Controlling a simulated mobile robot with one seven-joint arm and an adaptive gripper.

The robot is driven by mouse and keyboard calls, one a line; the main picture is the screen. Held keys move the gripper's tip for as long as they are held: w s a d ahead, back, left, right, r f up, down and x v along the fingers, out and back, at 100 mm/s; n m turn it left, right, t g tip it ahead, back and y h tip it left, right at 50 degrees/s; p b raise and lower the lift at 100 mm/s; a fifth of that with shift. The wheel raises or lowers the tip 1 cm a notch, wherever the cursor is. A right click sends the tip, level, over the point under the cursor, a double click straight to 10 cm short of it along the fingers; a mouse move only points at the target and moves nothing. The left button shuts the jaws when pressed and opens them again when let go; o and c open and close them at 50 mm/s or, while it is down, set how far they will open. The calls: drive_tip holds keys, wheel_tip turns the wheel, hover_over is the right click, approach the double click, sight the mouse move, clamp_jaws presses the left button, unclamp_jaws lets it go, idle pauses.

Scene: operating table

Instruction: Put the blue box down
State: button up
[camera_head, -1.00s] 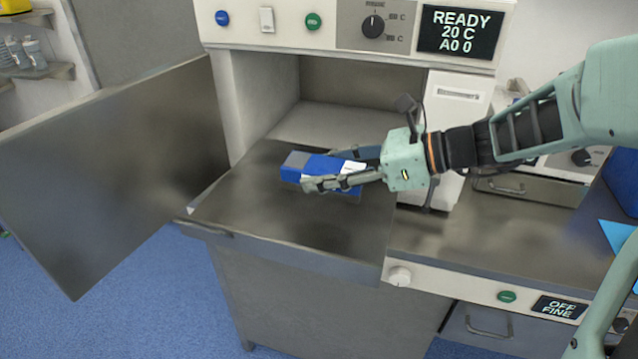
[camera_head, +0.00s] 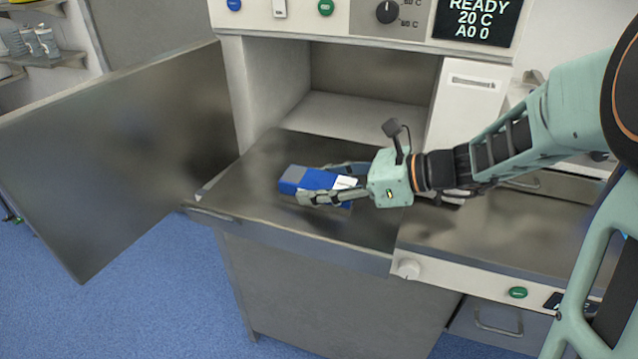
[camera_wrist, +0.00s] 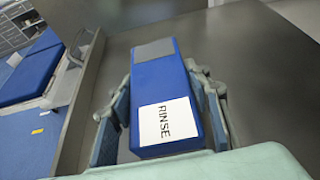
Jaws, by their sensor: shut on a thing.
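The blue box (camera_head: 312,178) has a grey end and a white label, which reads RINSE in the wrist view (camera_wrist: 160,85). My gripper (camera_head: 333,184) is shut on it, with one finger along each long side. The box lies level over the dark pulled-out shelf (camera_head: 330,228) in front of the open cabinet compartment. I cannot tell whether its underside touches the shelf. In the wrist view the fingers (camera_wrist: 160,108) flank the box, and its grey end points away from my wrist.
A large open door (camera_head: 110,150) stands to the left of the shelf. The compartment (camera_head: 350,108) behind is empty where visible. A white unit (camera_head: 465,115) stands to its right. Bare shelf surface lies around the box. A control panel with a READY display (camera_head: 480,22) is above.

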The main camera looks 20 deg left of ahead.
drive_tip(key=o, duration=1.4)
drive_tip(key=shift+d+r, duration=0.25)
drive_tip(key=shift+r, duration=0.05)
drive_tip(key=p+v, duration=0.1)
drive_tip(key=v, duration=1)
drive_tip(key=shift+d, duration=0.25)
